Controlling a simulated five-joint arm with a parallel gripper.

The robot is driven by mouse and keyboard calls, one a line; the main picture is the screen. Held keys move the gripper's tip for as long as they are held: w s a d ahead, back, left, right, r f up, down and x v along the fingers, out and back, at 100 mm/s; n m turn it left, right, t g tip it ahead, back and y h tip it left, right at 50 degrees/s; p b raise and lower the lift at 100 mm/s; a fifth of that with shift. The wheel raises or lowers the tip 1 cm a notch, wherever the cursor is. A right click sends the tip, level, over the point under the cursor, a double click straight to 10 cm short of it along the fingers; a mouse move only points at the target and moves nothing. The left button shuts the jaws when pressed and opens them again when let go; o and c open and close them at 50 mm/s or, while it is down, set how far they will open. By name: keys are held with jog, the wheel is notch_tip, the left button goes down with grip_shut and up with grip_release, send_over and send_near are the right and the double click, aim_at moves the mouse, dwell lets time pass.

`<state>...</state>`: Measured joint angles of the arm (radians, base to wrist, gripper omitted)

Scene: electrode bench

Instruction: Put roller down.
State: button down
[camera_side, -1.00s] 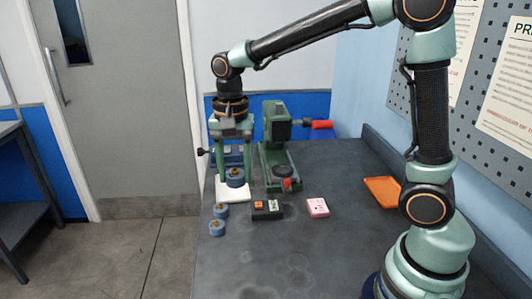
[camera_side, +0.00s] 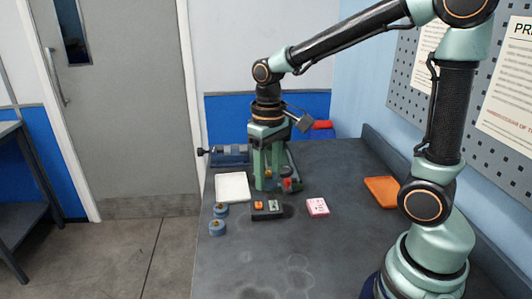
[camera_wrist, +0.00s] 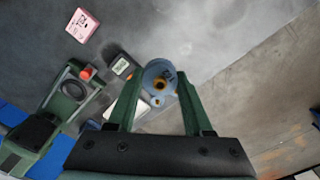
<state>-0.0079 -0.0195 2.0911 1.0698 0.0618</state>
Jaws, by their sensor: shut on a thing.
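My gripper (camera_side: 268,188) points down in front of the green machine, its jaws shut on a blue roller with a brass centre. In the wrist view the roller (camera_wrist: 160,78) sits between the two green fingertips (camera_wrist: 160,76). In the side view the fingers mostly hide it. The white tray (camera_side: 232,187) is to the left of the gripper and looks empty. Two other blue rollers, one farther back (camera_side: 221,209) and one nearer (camera_side: 217,228), stand on the bench's left edge. I cannot tell how high the held roller is above the bench.
The green machine (camera_wrist: 72,95) with a red knob (camera_side: 290,184) is partly hidden behind my gripper. A blue vise (camera_side: 230,155) is at the back left. A black box (camera_side: 267,214) with an orange button, a pink block (camera_side: 317,207) and an orange tray (camera_side: 382,190) lie nearer. The front bench is clear.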

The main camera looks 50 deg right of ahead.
aim_at(220, 252)
jog(key=shift+w+a+r+m, duration=0.1)
jog(key=shift+w+a+m, duration=0.2)
jog(key=shift+m, duration=0.2)
jog(key=w+a+r+m, duration=0.1)
jog(key=w+a+m, duration=0.5)
jog(key=m, duration=1)
jog(key=shift+w+a+r, duration=0.3)
jog(key=shift+w+a, duration=0.05)
jog(key=shift+a, duration=1.2)
notch_tip(220, 252, down, 20)
jog(key=shift+r, duration=0.2)
jog(key=shift+f, duration=0.2)
jog(key=shift+c, duration=1.5)
grip_release()
